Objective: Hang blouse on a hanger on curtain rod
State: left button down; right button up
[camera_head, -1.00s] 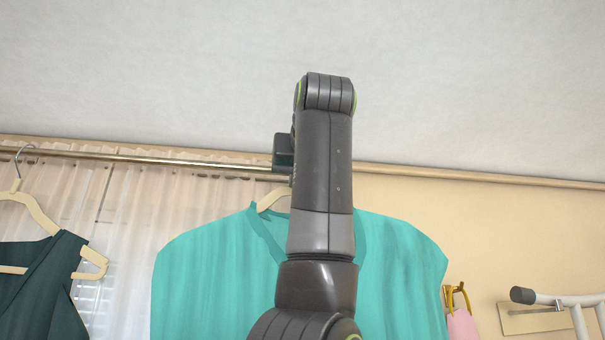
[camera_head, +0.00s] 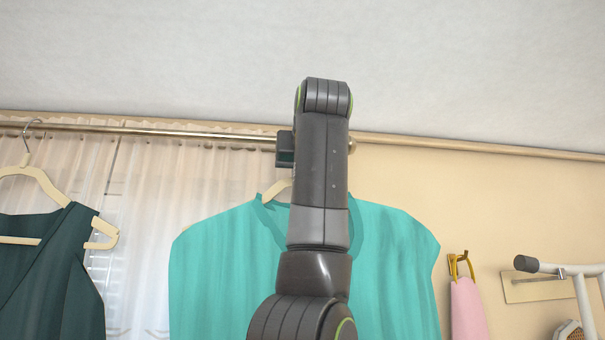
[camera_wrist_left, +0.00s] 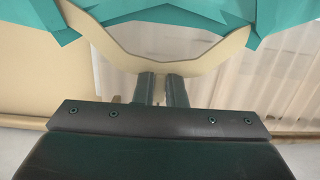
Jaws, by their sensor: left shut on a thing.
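The teal blouse (camera_head: 385,265) hangs upright on a cream hanger (camera_head: 277,189) in the middle of the head view, in front of the curtain and wall. In the left wrist view the hanger (camera_wrist_left: 215,62) and the blouse (camera_wrist_left: 285,15) show beyond my fingers. My left gripper (camera_wrist_left: 161,80) is shut on the hanger near its middle. In the head view my left arm hides the gripper and the hanger's hook. The metal curtain rod (camera_head: 200,134) runs behind the arm, above the blouse's shoulders in the picture. My right gripper is not in view.
A dark green garment (camera_head: 50,270) on a cream hanger (camera_head: 45,182) hangs from the rod at the left. White curtains (camera_head: 215,185) hang behind. A pink cloth (camera_head: 466,310) on a yellow hook (camera_head: 460,265) and a white tubular frame (camera_head: 570,270) are at the right.

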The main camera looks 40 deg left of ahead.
pick_arm(q)
jog(key=shift+f, duration=0.15)
jog(key=c, duration=1.4)
grip_release()
jog(key=shift+s+d, duration=0.25)
jog(key=shift+d, duration=0.05)
jog(key=b+v, duration=0.3)
jog(key=v, duration=1.3)
jog(key=shift+s+d, duration=0.25)
jog(key=shift+s, duration=0.05)
jog(key=shift+w+a, duration=0.1)
